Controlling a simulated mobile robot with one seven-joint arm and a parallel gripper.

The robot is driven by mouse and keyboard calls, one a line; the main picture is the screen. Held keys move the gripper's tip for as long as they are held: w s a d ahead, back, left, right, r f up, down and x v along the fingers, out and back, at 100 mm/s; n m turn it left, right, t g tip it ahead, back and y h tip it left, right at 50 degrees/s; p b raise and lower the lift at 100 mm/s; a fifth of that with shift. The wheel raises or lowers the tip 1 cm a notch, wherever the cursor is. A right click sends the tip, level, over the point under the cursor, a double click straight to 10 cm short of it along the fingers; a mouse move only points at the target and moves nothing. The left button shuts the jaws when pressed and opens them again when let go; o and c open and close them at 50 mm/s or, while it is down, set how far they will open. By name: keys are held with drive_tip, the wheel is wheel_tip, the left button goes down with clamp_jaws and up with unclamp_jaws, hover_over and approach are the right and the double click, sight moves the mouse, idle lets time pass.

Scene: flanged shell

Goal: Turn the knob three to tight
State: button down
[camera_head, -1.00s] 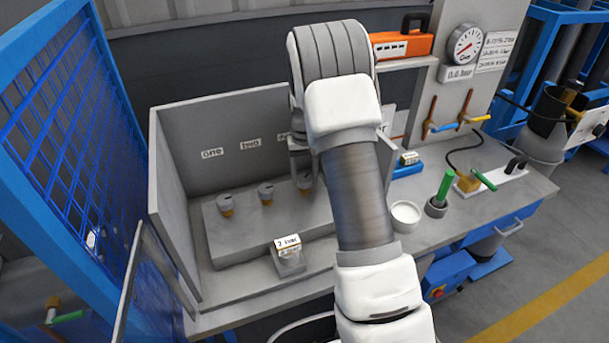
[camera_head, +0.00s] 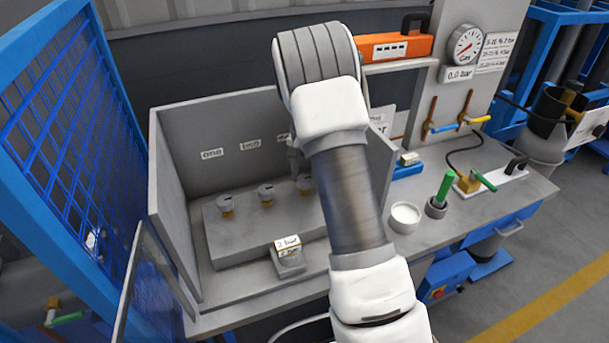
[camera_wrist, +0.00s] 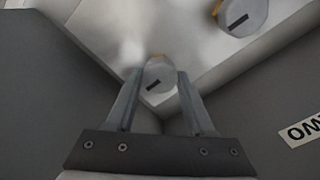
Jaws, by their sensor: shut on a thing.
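Knob three (camera_wrist: 159,76) has a round grey cap with a dark slanted mark, near the block's end corner in the wrist view. My gripper (camera_wrist: 160,72) has one finger on each side of this knob and is shut on it. In the head view, knob three (camera_head: 304,182) shows partly below my gripper (camera_head: 296,165), most of which my arm hides. Knob two (camera_head: 266,192) and knob one (camera_head: 225,202) stand to its left on the grey block (camera_head: 265,228). Knob two (camera_wrist: 243,16) also shows at the top right of the wrist view.
Grey walls enclose the block; the left wall (camera_head: 180,200) and labelled back wall (camera_head: 225,115) are close. A small block with a "2 bar" label (camera_head: 288,243) stands in front. A white bowl (camera_head: 405,217) and a green-handled tool (camera_head: 446,188) stand to the right.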

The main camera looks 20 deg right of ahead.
idle(0.4)
drive_tip(key=shift+c, duration=1.4)
unclamp_jaws()
drive_tip(key=shift+r, duration=0.1)
wheel_tip(320, 180, up, 17)
drive_tip(key=shift+r, duration=0.15)
